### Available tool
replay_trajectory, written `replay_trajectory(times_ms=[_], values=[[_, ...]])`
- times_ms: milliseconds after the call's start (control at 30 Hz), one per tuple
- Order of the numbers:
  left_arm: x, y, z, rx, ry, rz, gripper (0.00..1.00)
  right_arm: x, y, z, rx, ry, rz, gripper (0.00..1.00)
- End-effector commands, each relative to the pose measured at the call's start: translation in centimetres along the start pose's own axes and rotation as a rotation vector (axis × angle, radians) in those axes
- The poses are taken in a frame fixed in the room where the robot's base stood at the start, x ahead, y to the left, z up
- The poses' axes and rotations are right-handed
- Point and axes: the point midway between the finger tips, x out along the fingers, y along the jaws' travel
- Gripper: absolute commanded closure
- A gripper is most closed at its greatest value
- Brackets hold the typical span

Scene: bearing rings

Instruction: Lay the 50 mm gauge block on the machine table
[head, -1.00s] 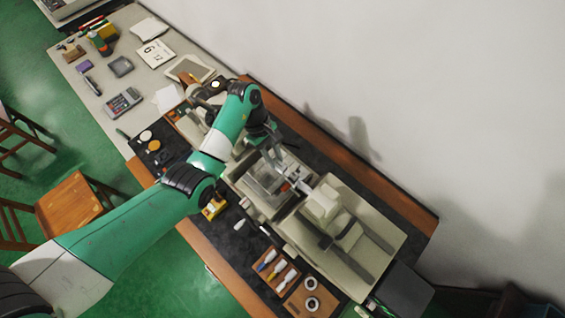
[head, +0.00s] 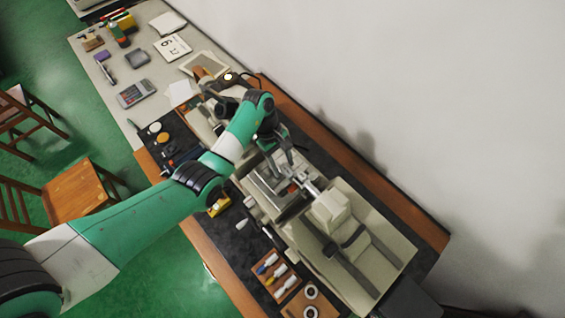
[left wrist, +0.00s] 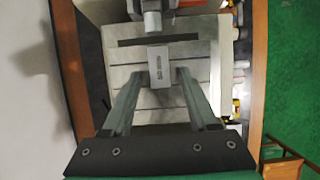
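The 50 mm gauge block (left wrist: 160,72) is a small grey block with dark markings on its face. In the left wrist view it appears to lie on the light grey machine table (left wrist: 203,98). In the head view my left gripper (head: 284,163) is low over the machine table area (head: 256,187), and the block cannot be made out there. My right gripper is in neither view.
A pale machine head (head: 332,208) stands close beside the gripper. A wooden tray with several small handled tools (head: 277,275) and a board with two rings (head: 311,292) lie at the front. The wall runs along the back.

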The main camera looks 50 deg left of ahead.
Motion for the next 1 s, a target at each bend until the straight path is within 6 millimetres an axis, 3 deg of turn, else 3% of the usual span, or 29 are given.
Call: replay_trajectory(times_ms=[267, 600, 1000], values=[[-0.6, 0.1, 0.1, 0.000, 0.000, 0.002, 0.41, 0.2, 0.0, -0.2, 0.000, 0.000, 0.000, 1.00], [-5.5, 0.1, 0.1, 0.000, -0.001, 0.001, 0.41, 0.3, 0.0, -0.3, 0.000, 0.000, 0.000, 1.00], [-5.8, 0.1, 0.1, 0.000, -0.001, 0.002, 0.41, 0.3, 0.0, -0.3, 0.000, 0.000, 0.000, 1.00]])
